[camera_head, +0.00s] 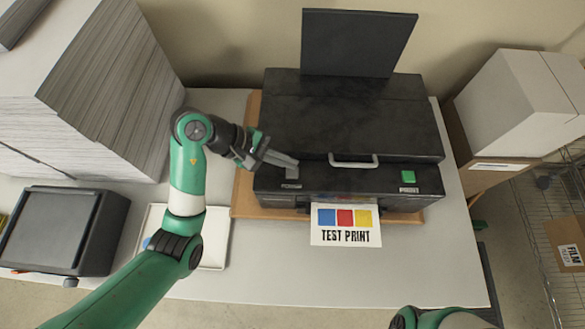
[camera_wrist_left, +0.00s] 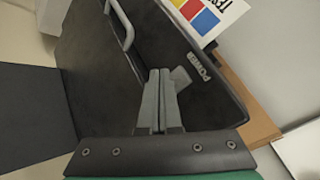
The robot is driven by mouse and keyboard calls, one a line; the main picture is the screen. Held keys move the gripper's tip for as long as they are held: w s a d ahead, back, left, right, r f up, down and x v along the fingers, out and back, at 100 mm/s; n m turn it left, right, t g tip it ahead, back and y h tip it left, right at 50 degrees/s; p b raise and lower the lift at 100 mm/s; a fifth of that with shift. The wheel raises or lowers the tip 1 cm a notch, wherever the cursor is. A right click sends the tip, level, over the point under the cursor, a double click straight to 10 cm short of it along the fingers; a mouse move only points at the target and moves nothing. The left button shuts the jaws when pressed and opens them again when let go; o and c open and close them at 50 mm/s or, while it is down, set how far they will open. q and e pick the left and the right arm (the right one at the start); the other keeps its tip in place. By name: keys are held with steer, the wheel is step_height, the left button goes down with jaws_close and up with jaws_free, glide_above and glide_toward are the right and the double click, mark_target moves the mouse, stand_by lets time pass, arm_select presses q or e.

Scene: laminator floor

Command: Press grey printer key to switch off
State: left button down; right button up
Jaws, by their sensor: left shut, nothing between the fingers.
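The black printer (camera_head: 350,115) stands on a brown board, with a grey key (camera_head: 291,173) at the left of its front ledge. The grey key also shows in the left wrist view (camera_wrist_left: 181,78), beside a label that reads POWER (camera_wrist_left: 199,67). My left gripper (camera_head: 294,162) is shut and empty, its fingertips close to the key on its far side. In the wrist view the closed fingers (camera_wrist_left: 155,74) end just left of the key; I cannot tell whether they touch it. Only part of my right arm shows at the bottom edge; its gripper is out of view.
A green key (camera_head: 407,176) sits on the ledge's right, past a metal handle (camera_head: 353,163). A test print sheet (camera_head: 345,237) sticks out in front. Paper stacks (camera_head: 115,85), a white tray (camera_head: 215,252) and a black device (camera_head: 60,230) lie left. The table's front right is clear.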

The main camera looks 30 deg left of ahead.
mark_target(287, 171)
arm_select(q)
step_height(287, 171, up, 5)
steer(key=p, duration=0.3)
stand_by(0.4)
